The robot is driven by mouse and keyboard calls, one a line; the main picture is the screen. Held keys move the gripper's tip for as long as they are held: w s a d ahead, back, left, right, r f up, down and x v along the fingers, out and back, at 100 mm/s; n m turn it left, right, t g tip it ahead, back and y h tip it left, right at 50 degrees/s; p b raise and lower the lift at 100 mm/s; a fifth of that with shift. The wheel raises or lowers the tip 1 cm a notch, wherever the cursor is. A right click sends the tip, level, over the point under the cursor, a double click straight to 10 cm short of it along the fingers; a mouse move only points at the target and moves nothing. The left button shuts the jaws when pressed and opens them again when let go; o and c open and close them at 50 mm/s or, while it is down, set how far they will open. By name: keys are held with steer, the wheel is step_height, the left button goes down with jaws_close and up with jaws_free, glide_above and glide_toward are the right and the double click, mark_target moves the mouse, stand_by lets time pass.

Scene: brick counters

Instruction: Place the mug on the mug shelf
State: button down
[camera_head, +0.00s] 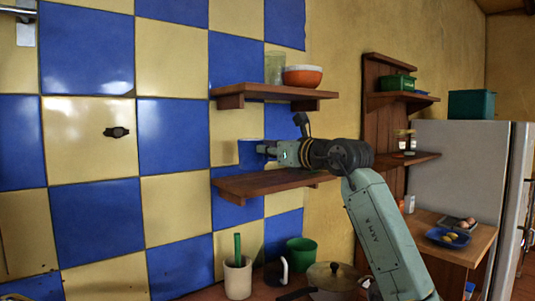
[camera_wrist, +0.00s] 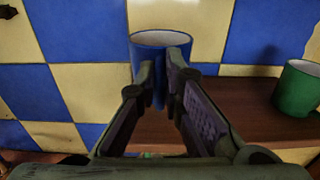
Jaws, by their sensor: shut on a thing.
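My gripper (camera_head: 264,150) is shut on a blue mug (camera_wrist: 162,42). In the wrist view the mug is upright, with a white inside, between the fingertips. In the head view the mug (camera_head: 250,154) blends with the blue wall tiles. It is at the left part of the lower wooden shelf (camera_head: 245,184), seemingly just above it; I cannot tell if it touches. The shelf also shows in the wrist view (camera_wrist: 235,105), under and right of the gripper.
A green cup (camera_wrist: 297,88) stands on the wooden surface at right in the wrist view. An upper shelf (camera_head: 270,92) holds an orange bowl (camera_head: 302,76) and a glass (camera_head: 274,67). Below, the counter holds a white crock (camera_head: 237,278), green pot (camera_head: 301,253) and lidded pan (camera_head: 333,277).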

mark_target(261, 161)
steer(key=shift+w+f, duration=0.1)
steer(key=shift+w, duration=0.6)
steer(key=shift+f+p, duration=0.65)
steer(key=shift+f, duration=1.05)
steer(key=shift+f, duration=0.2)
steer(key=c, duration=1.7)
jaws_free()
steer(key=shift+r, duration=0.3)
steer(key=shift+b+v, duration=2.05)
steer(key=shift+v, duration=3.95)
